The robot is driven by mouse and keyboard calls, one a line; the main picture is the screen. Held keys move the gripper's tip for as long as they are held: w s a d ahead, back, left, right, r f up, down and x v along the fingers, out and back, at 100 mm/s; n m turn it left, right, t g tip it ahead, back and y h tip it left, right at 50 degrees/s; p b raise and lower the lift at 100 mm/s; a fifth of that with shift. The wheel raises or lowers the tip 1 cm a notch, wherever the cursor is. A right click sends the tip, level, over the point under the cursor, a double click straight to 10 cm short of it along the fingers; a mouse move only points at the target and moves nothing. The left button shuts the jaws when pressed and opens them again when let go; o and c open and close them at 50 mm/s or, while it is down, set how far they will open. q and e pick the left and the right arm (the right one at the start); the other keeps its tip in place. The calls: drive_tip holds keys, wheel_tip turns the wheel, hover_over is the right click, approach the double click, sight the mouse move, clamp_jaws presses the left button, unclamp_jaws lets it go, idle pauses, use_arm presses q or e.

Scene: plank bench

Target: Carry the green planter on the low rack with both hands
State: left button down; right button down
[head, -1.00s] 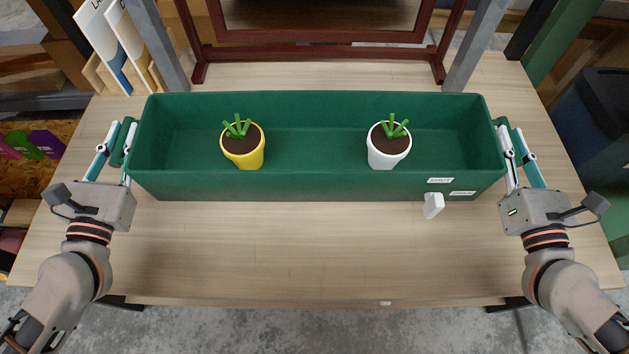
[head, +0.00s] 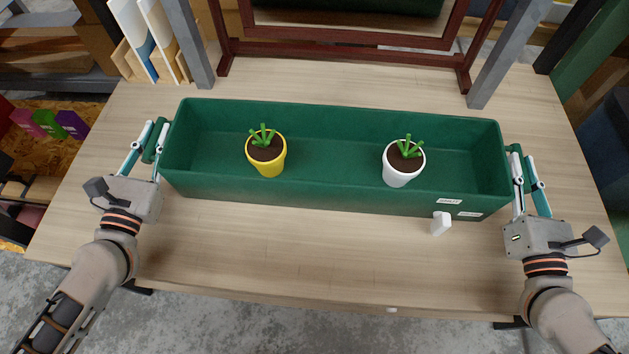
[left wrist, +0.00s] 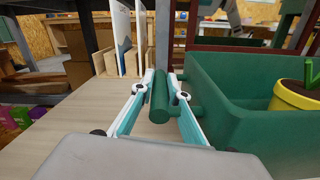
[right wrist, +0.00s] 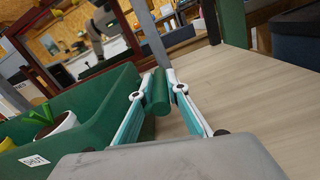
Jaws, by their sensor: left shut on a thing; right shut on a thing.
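The green planter (head: 330,122) is a long open trough over the plank bench, with a bar handle at each end. A yellow pot (head: 270,166) and a white pot (head: 397,176), each with a green plant, stand upright inside it. My left gripper (head: 155,135) is shut on the left handle, which shows between its fingers in the left wrist view (left wrist: 160,97). My right gripper (head: 521,162) is shut on the right handle, which also shows in the right wrist view (right wrist: 158,95). Whether the planter's underside touches the bench is hidden. I cannot make out the low rack.
Grey posts (head: 187,45) and a dark red frame (head: 345,38) stand behind. Upright boards (head: 150,40) are at the back left.

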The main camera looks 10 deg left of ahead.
use_arm(q)
drive_tip(key=c, duration=2.1)
unclamp_jaws()
drive_tip(key=shift+a, duration=0.2)
use_arm(e)
drive_tip(key=c, duration=2.1)
unclamp_jaws()
drive_tip(key=shift+d, duration=0.2)
use_arm(q)
drive_tip(key=shift+o, duration=0.7)
use_arm(e)
drive_tip(key=shift+o, duration=0.7)
drive_tip(key=shift+a, duration=0.1)
use_arm(q)
drive_tip(key=shift+d, duration=0.15)
drive_tip(key=shift+s, duration=0.1)
drive_tip(key=s, duration=1.1)
drive_tip(key=shift+s+d+f, duration=0.1)
drive_tip(key=shift+s+f, duration=0.15)
drive_tip(key=shift+s, duration=0.15)
use_arm(e)
drive_tip(key=shift+s+a, duration=0.1)
drive_tip(key=s, duration=1.2)
drive_tip(key=shift+f, duration=0.2)
